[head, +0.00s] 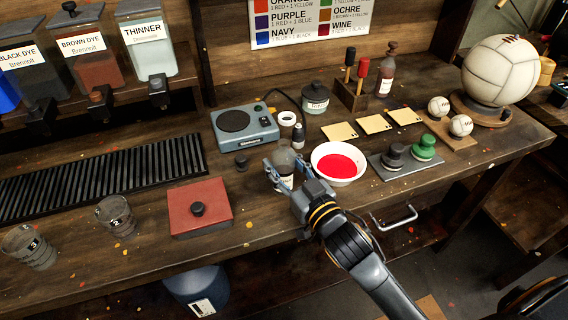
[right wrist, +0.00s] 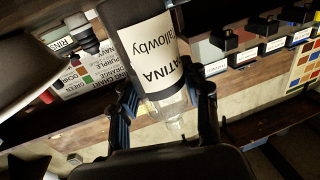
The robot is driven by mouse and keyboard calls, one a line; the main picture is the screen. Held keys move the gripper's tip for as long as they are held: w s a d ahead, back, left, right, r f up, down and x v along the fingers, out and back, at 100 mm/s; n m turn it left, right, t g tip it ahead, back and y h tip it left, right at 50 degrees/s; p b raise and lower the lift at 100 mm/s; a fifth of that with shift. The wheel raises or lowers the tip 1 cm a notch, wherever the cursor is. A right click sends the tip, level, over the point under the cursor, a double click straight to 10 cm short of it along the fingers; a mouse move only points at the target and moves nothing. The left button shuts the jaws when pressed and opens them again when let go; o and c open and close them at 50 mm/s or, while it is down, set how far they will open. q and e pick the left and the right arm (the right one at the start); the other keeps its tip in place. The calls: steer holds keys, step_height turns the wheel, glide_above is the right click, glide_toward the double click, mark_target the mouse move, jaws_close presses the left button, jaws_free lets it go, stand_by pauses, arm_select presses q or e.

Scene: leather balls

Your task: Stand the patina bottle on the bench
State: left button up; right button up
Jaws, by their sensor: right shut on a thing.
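The patina bottle (head: 284,160), grey glass with a pale label, is between the fingers of my right gripper (head: 283,172) near the bench's (head: 260,222) front middle. The gripper is shut on it. In the right wrist view the bottle (right wrist: 138,45) fills the space between the fingers (right wrist: 163,112), its label reading upside down like the background text. The bottle looks roughly upright, neck up. Whether its base touches the bench cannot be told. My left gripper is not in view.
A white bowl of red liquid (head: 338,164) stands close right of the bottle. A small black stopper-like piece (head: 242,161) lies to its left, behind a red box (head: 200,206). A hot plate (head: 244,126) is behind. Bare bench shows in front, right of the red box.

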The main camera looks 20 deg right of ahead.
steer(key=o, duration=0.9)
steer(key=shift+f, duration=0.9)
steer(key=shift+c, duration=0.2)
steer(key=o, duration=0.4)
steer(key=shift+w+f, duration=0.1)
steer(key=shift+w, duration=0.05)
steer(key=shift+c, duration=0.2)
steer(key=shift+o, duration=0.6)
steer(key=shift+w, duration=0.1)
steer(key=shift+r, duration=0.35)
steer(key=v, duration=1.2)
steer(key=shift+d, duration=0.1)
